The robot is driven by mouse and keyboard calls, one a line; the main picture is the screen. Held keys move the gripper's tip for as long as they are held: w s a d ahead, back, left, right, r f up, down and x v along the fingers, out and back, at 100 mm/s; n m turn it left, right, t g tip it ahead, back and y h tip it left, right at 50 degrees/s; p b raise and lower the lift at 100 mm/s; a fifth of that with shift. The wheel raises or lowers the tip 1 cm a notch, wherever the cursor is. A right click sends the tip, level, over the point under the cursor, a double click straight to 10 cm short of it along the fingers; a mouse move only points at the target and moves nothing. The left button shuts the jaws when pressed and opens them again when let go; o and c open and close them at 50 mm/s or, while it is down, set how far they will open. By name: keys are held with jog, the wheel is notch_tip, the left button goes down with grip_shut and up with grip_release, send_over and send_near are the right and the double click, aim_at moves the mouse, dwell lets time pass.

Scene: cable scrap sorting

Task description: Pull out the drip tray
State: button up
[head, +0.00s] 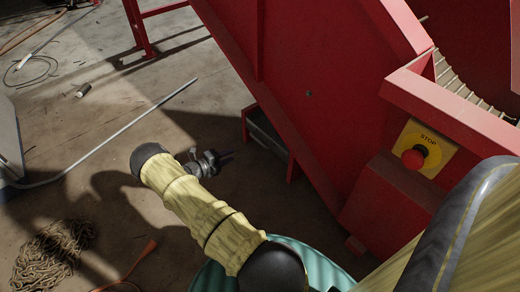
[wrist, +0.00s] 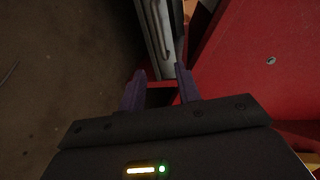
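The drip tray (head: 268,137) is a grey, narrow metal piece set low in an opening at the base of the red machine (head: 320,80). In the wrist view its grey front (wrist: 155,28) shows just beyond my fingertips, at top centre. My gripper (head: 226,156) is left of the tray in the head view, apart from it as far as I can tell. In the wrist view my gripper (wrist: 161,72) has two purple fingers spread apart, with nothing held between them. Most of the tray is hidden inside the machine.
A chain heap (head: 52,250), an orange-ended cable (head: 140,255) and a long grey rod (head: 120,130) lie on the floor. Floor left of the tray is mostly clear.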

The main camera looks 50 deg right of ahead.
aim_at(260, 141)
jog(key=shift+r, duration=0.1)
jog(key=shift+d, duration=0.1)
jog(key=b+x, duration=0.9)
jog(key=x, duration=0.8)
jog(key=shift+s+d, duration=0.1)
jog(key=shift+c, duration=0.2)
grip_shut()
